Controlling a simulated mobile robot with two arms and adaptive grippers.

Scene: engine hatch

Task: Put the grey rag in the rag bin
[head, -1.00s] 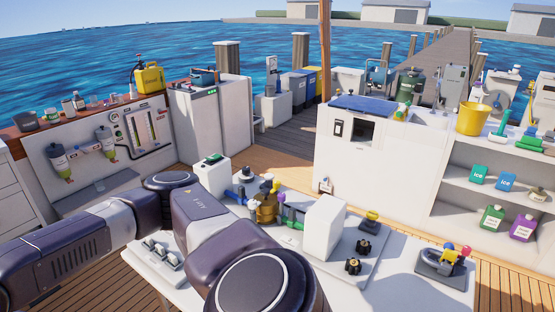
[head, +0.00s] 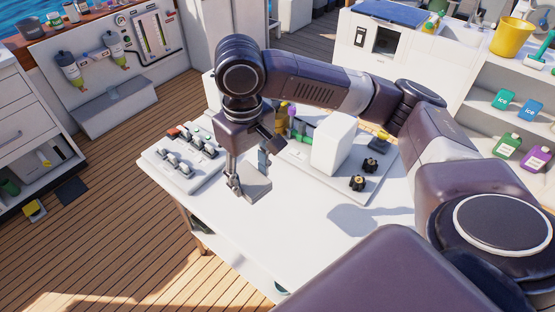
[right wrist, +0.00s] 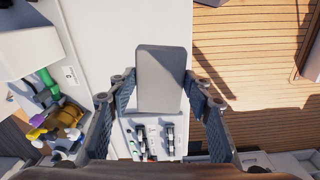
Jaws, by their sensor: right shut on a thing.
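The grey rag (head: 257,187) is a flat, rounded grey piece at the left part of the white worktable (head: 290,235). My right gripper (head: 248,184) points down and is shut on it. In the right wrist view the rag (right wrist: 161,75) lies between the two fingers of the right gripper (right wrist: 158,88). I cannot tell if the rag touches the tabletop or hangs just above it. My left gripper is not in view.
A switch panel (head: 178,157) lies just left of the rag. A white box (head: 334,143) and black knobs (head: 370,165) stand to the right. A yellow bucket (head: 511,37) is on the far-right counter. The wooden deck (head: 130,200) left of the table is mostly clear.

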